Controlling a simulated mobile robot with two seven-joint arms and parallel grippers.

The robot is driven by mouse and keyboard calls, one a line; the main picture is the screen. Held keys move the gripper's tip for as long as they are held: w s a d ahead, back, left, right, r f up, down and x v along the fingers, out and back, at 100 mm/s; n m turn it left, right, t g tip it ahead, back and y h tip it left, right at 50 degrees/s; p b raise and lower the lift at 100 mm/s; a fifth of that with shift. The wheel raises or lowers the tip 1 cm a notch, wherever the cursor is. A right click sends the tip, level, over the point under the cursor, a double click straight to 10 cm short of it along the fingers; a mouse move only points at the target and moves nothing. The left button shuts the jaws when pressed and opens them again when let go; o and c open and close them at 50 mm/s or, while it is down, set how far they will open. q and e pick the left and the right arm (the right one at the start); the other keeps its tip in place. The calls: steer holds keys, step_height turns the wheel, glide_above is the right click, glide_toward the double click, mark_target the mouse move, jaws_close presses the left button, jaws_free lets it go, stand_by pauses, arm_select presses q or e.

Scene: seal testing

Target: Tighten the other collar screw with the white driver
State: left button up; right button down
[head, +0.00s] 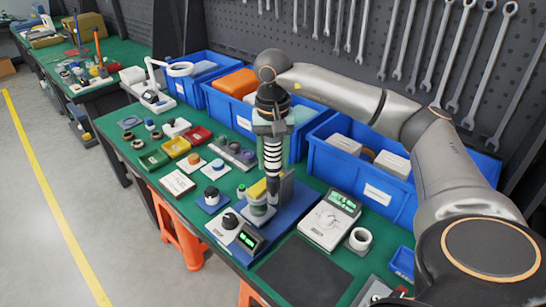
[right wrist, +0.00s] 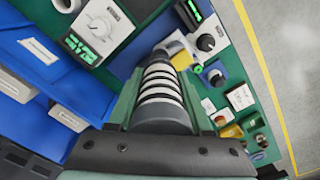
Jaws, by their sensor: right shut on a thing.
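My right gripper (head: 272,132) hangs over the bench, jaws pointing down. It is shut on the driver (head: 272,156), whose handle is ringed in white and black. The driver also shows between the fingers in the right wrist view (right wrist: 160,85). It stands about upright, its dark lower end beside the test rig's upright and a yellow part. Collar screws are too small to make out, and I cannot tell whether the driver's tip touches one. My left gripper is not in view.
A knob-and-display unit (head: 237,232) sits at the rig's front. Blue bins (head: 365,188) line the back. Small coloured trays (head: 176,147) lie left. A dark mat (head: 303,273) is bare.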

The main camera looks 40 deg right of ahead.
steer(key=shift+f+b, duration=0.65)
steer(key=shift+f, duration=0.4)
stand_by(1.9)
steer(key=shift+r+p, duration=2.05)
steer(key=shift+r, duration=0.45)
